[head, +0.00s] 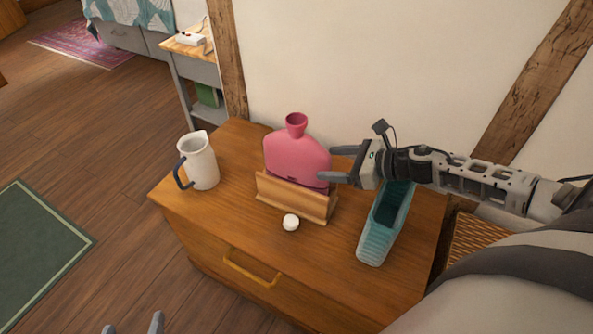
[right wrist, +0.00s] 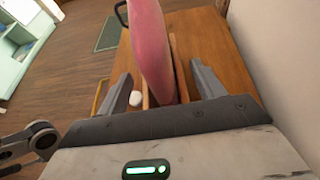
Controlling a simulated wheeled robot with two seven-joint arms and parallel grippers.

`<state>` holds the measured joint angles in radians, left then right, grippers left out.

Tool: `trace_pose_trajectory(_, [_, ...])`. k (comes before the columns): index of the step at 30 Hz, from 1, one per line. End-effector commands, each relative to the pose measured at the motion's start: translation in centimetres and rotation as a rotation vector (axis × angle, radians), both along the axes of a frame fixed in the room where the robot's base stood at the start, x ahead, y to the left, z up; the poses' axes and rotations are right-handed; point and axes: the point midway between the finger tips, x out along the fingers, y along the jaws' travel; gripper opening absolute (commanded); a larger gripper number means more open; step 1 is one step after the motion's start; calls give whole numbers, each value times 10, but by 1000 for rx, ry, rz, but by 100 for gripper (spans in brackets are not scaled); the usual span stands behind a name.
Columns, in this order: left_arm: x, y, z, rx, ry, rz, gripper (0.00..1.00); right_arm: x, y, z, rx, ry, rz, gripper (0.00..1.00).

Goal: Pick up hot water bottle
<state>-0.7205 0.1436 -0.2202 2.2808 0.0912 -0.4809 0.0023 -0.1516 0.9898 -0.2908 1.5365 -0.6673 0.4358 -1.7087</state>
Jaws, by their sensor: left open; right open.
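A pink hot water bottle (head: 297,157) stands upright in a wooden holder (head: 296,200) on top of a wooden cabinet. My right gripper (head: 334,164) is at the bottle's right side, open, with its fingers pointing left towards it. In the right wrist view the bottle (right wrist: 153,45) rises edge-on between the two open fingers (right wrist: 163,88); I cannot tell whether either finger touches it. My left gripper (head: 133,325) is open and empty at the bottom edge of the head view, in front of the cabinet and low.
On the cabinet top (head: 232,215) stand a white jug (head: 199,162) with a dark handle at left, a small white round cap (head: 291,222) before the holder, and a teal ribbed container (head: 383,232) under my right arm. A wall (head: 400,70) rises behind.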

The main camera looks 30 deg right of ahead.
Motion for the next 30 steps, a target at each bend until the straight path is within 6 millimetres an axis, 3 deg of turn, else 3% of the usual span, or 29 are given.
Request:
trace_pose_trajectory(12, [-1,0,0,1,6,-2,67,34,32,-14,2,-1,0,68])
trace_pose_trajectory(21, [-2,0,-4,2,14,-2,67,37,34,-16,0,0,1,68])
trace_pose_trajectory(28, [-2,0,-3,2,12,-1,67,36,34,-16,1,1,1,4])
trace_pose_trajectory(30, [-2,0,-3,2,12,-1,67,38,34,-13,3,-4,0,0])
